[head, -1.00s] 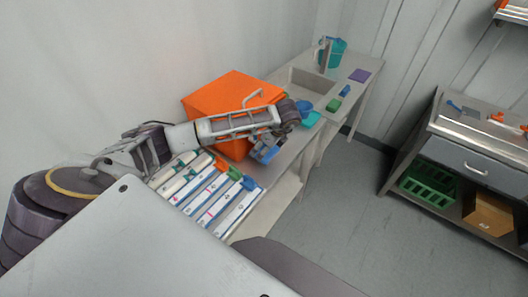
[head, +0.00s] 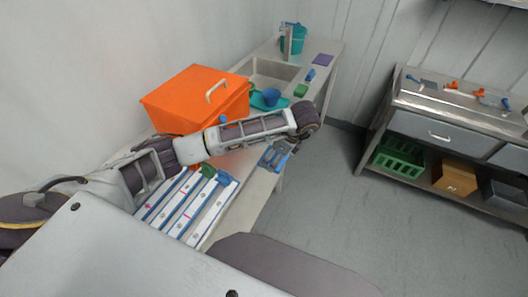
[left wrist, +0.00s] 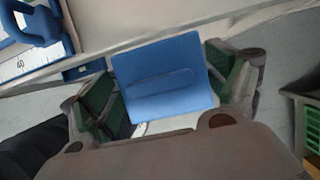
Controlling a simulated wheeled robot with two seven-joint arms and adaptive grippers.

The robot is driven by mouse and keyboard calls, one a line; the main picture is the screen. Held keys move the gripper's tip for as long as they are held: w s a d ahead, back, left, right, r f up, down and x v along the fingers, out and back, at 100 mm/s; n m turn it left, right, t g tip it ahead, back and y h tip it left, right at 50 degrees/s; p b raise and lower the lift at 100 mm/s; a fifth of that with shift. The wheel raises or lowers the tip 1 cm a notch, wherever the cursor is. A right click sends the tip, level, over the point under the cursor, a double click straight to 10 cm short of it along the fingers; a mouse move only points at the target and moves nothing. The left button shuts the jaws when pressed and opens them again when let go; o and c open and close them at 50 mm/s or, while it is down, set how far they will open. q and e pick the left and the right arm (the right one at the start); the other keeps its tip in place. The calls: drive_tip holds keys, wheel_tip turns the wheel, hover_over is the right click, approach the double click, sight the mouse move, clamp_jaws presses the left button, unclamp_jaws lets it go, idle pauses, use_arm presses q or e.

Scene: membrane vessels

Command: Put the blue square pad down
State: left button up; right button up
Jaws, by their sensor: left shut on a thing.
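The blue square pad (left wrist: 165,68) fills the middle of the left wrist view, a flat blue face with a shallow groove. My left gripper (head: 277,157) is shut on it, with green-lined fingers at its left and right sides. In the head view the gripper hangs at the counter's front edge, and only bits of blue show between its parts. In the left wrist view the counter edge runs behind the pad, with grey floor below. I cannot tell the pad's height over the counter. My right gripper is not in view.
The counter (head: 243,215) holds an orange box (head: 195,98), white numbered strips (head: 190,212), a blue cup (head: 271,97), a green block (head: 301,90), a purple square (head: 323,60) and a sink (head: 270,72). A second bench (head: 440,107) stands right, across open floor.

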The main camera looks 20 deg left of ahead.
use_arm(q)
drive_tip(key=shift+s+d, duration=0.1)
drive_tip(key=shift+d, duration=0.75)
drive_tip(key=shift+s, duration=0.15)
